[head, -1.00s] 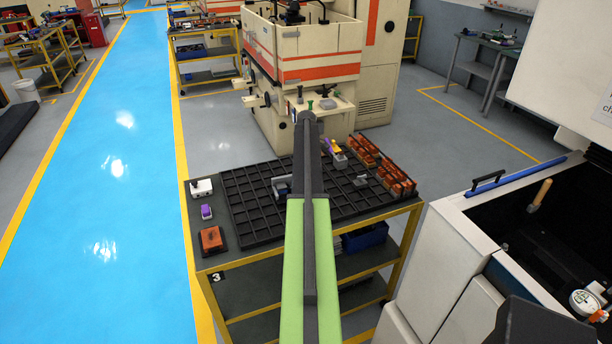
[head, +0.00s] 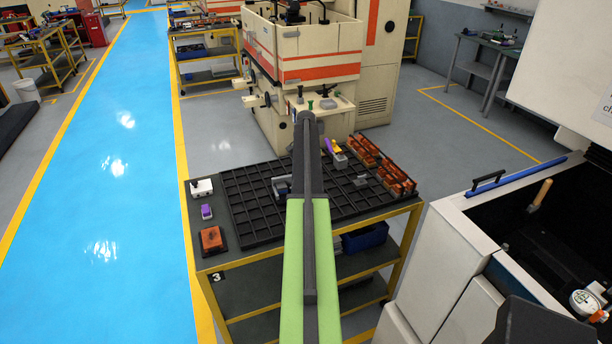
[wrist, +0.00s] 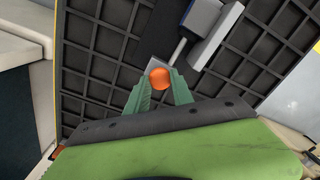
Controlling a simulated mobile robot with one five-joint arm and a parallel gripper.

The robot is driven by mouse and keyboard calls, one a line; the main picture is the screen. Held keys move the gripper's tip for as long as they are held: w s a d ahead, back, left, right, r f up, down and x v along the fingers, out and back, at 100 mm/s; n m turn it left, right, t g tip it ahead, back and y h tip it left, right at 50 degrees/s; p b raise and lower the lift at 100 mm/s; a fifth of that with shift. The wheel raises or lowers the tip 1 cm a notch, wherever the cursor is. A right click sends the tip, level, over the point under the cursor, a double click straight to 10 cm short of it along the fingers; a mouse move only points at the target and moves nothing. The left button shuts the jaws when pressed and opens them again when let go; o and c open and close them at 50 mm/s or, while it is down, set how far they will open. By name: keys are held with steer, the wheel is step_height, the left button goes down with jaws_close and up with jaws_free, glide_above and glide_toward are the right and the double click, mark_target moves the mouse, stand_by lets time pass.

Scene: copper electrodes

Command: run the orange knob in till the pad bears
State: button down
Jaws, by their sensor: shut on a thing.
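The orange knob (wrist: 160,77) is in the middle of the wrist view, between the two green fingers of my gripper (wrist: 161,86), which is shut on it. A light grey block (wrist: 212,35) stands beyond the knob, up and right, and a thin rod (wrist: 179,50) runs from it toward the knob. A small grey plate shows beside the knob. The pad cannot be made out, nor whether it touches anything. In the head view my arm hides the gripper and the knob; a grey fixture (head: 281,186) shows just left of the arm.
The black gridded tray (head: 245,212) lies under the gripper on a yellow-framed cart. Copper-coloured electrodes (head: 393,178) stand at its right side. A white block (head: 201,188), a purple piece (head: 206,211) and an orange-brown block (head: 211,239) sit left of the tray.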

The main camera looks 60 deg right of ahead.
steer(key=c, duration=1.2)
jaws_free()
steer(key=shift+r, duration=0.1)
step_height(320, 180, up, 2)
steer(key=shift+p, duration=1.15)
